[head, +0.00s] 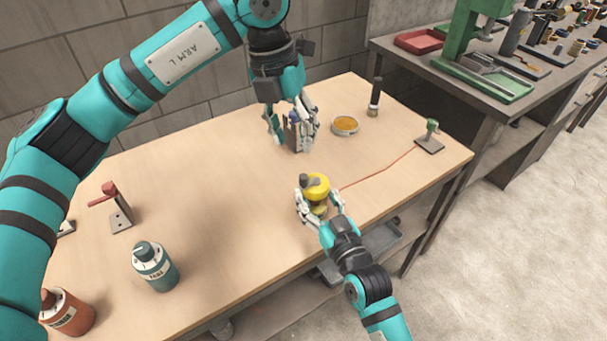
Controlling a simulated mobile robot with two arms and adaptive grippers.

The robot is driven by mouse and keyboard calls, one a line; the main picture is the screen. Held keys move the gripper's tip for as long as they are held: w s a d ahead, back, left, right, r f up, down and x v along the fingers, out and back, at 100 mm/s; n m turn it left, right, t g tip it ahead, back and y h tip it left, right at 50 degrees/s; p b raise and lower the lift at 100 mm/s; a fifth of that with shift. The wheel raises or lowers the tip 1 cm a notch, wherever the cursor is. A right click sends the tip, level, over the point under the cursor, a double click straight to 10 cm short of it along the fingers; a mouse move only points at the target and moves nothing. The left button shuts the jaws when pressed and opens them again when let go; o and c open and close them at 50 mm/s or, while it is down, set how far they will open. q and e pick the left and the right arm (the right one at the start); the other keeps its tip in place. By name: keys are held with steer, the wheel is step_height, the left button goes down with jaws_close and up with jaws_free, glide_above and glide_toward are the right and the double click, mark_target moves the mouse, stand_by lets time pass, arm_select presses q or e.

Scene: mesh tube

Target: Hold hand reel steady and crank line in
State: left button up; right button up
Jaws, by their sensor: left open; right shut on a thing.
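The yellow hand reel (318,187) stands near the front edge of the wooden table, with a dark grey knob or crank on its top left. My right gripper (320,203) is shut on the reel from the front, its fingers around the lower body. A thin red line (378,173) runs from the reel across the table to a small green-topped post on a plate (430,137) at the right. My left gripper (294,138) is open above the table, behind the reel and apart from it. Its fingertips are partly hidden by its own parts.
A round tin with orange content (345,125) and a dark-handled brush (375,98) stand at the back right. A red-handled clamp (116,206), a teal bottle (154,266) and an orange bottle (66,312) stand at the left. The table's middle is clear.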

mark_target(303, 176)
arm_select(q)
steer(key=f+n, duration=0.3)
steer(key=n, duration=0.1)
steer(key=d+f+n+y, duration=0.1)
steer(key=f+n, duration=0.3)
steer(key=n, duration=0.1)
steer(key=f+n+y, duration=0.1)
steer(key=f+n, duration=0.2)
steer(key=n, duration=0.2)
steer(key=shift+s+d+f, duration=0.1)
steer(key=shift+d+f, duration=0.2)
steer(key=shift+d, duration=0.1)
jaws_close()
